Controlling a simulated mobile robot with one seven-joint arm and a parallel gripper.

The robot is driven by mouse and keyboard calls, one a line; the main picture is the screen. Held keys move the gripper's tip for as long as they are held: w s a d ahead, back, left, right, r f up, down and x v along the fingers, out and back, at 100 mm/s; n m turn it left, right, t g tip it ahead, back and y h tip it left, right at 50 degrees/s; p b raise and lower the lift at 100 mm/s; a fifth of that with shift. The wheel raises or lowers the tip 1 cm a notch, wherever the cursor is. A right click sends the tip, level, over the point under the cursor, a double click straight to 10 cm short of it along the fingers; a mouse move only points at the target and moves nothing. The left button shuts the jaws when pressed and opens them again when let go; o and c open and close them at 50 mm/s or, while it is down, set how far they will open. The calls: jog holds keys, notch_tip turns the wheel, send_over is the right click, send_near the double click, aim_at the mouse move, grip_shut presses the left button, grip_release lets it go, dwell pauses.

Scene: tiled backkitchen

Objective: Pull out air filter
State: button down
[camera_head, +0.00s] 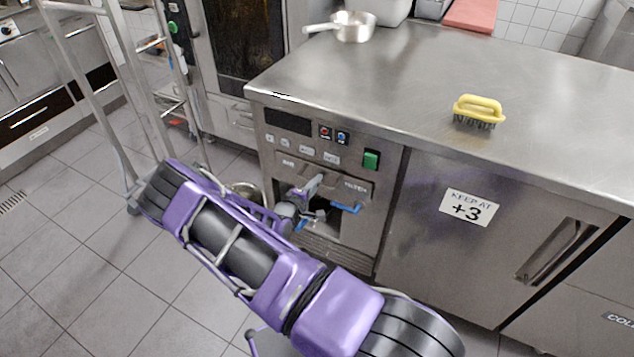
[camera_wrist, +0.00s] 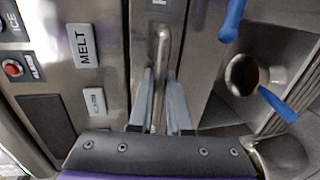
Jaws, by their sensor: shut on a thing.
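The air filter (camera_head: 350,188) is a metal front panel on the steel machine, with lettering that seems to read AIR and FILTER. In the wrist view its metal bar handle (camera_wrist: 162,50) stands out between my fingers. My gripper (camera_head: 312,190) is at the panel's front; it also shows in the wrist view (camera_wrist: 160,88). It is shut on the handle, one grey finger on each side. My arm and gripper hide part of the panel in the head view. I cannot tell whether the panel stands out from the machine.
Below the filter is a recess with a metal spout (camera_wrist: 241,75) and blue levers (camera_head: 346,208), close beside my gripper. Buttons and a green switch (camera_head: 371,160) sit above. A yellow brush (camera_head: 479,110) and a pan (camera_head: 353,27) lie on the counter. A metal rack stands left.

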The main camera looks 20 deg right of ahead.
jog(key=f+p+v, duration=0.1)
jog(key=f+v, duration=0.1)
jog(key=v, duration=1.1)
jog(key=a+f+p+v, duration=0.1)
jog(key=f+v, duration=0.2)
jog(key=v, duration=1)
jog(key=shift+s+f, duration=0.3)
jog(key=shift+s, duration=0.1)
jog(key=shift+a, duration=0.1)
jog(key=c, duration=0.9)
grip_release()
jog(key=shift+o, duration=0.2)
jog(key=v, duration=1.7)
jog(key=shift+a+p, duration=0.2)
jog(key=shift+p, duration=0.15)
